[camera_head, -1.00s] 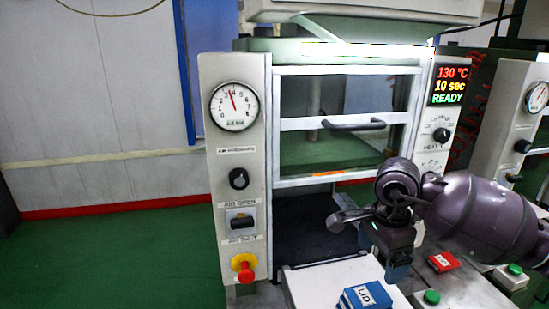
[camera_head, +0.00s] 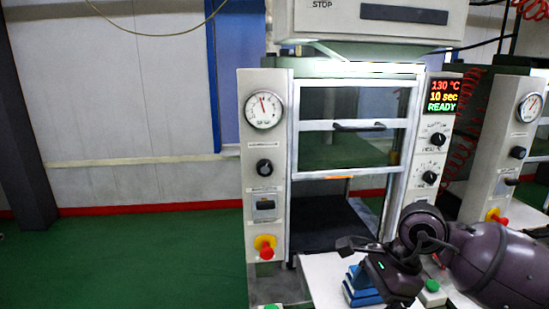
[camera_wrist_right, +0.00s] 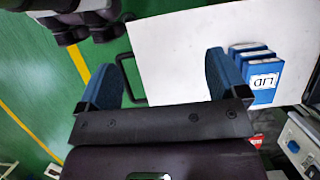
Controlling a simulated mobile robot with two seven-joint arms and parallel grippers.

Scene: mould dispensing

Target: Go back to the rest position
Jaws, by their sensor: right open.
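My right gripper (camera_wrist_right: 163,78) is open in the right wrist view, its two blue fingers apart with nothing between them. In the head view, my right arm comes in from the lower right and the dark gripper body (camera_head: 390,278) is in front of the press, over the white work surface (camera_head: 322,277). My left gripper is not in view.
The press has a glass door with a black handle (camera_head: 358,127), a gauge (camera_head: 263,109) and a lit display (camera_head: 444,95) reading 130 °C, 10 sec, READY. A red stop button (camera_head: 266,250) is on its left post. A second machine (camera_head: 515,135) stands at right. Green floor at left is clear.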

